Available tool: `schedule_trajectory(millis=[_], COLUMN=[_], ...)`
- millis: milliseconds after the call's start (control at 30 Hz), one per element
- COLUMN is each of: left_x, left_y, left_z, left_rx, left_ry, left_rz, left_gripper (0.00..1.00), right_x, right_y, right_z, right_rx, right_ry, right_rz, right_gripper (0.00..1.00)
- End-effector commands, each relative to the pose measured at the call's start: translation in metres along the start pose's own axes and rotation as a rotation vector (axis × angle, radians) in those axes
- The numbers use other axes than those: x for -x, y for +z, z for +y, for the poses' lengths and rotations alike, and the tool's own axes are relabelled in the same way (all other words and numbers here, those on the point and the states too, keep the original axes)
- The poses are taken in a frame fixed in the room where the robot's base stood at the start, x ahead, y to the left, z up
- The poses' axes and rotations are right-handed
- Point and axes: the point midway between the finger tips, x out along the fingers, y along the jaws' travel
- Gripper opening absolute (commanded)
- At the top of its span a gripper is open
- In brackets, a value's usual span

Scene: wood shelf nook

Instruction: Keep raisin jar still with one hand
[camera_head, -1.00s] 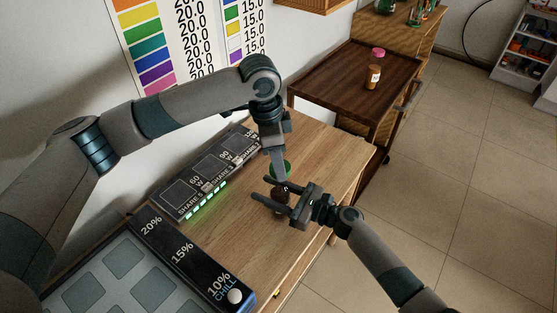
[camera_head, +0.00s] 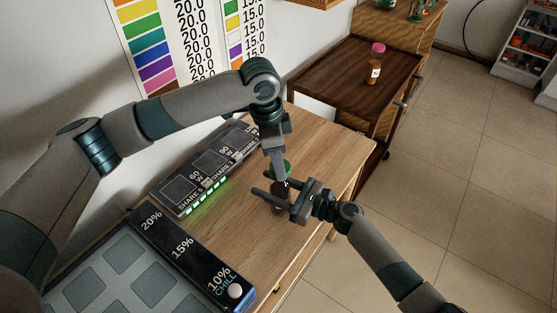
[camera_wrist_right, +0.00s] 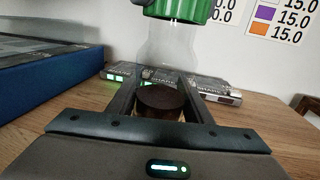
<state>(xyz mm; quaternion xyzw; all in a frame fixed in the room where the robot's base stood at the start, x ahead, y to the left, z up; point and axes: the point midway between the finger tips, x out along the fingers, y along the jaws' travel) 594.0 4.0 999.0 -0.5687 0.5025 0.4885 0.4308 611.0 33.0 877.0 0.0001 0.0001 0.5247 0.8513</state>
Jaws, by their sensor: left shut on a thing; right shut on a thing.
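The raisin jar is clear with dark contents (camera_wrist_right: 160,100) in its base and a green lid (camera_wrist_right: 185,9) on top. It stands upright on the wooden table. My right gripper (camera_head: 275,192) is shut on the jar's lower body, with one finger on each side in the right wrist view. My left gripper (camera_head: 281,176) comes down from above and is shut at the green lid, which it partly hides in the head view.
A black panel with green lights (camera_head: 207,175) lies along the wall, left of the jar. A tray unit with percent labels (camera_head: 182,247) is at the near left. A brown cart (camera_head: 340,75) carries a pink-capped bottle (camera_head: 374,70). The wooden table (camera_head: 325,150) is clear right of the jar.

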Motion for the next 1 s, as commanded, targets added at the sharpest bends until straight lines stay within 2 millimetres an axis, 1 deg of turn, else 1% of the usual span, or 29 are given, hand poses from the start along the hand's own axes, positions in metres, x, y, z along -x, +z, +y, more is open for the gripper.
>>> schedule_trajectory(millis=[833, 867, 1000], left_x=[-0.012, -0.011, -0.011], left_y=[0.002, 0.002, 0.002], left_z=[0.0, 0.0, 0.0], left_rx=[0.0, -0.001, -0.03], left_ry=[0.001, 0.0, 0.005], left_rz=[0.0, 0.0, -0.001], left_gripper=[0.2, 0.2, 0.2], right_x=[0.0, 0.0, 0.0], right_y=[0.0, 0.0, 0.0], right_z=[0.0, 0.0, 0.0], right_rx=[0.0, 0.0, 0.0], right_ry=[0.0, -0.001, -0.001], right_rz=[0.0, 0.0, 0.0], right_gripper=[0.05, 0.0, 0.0])
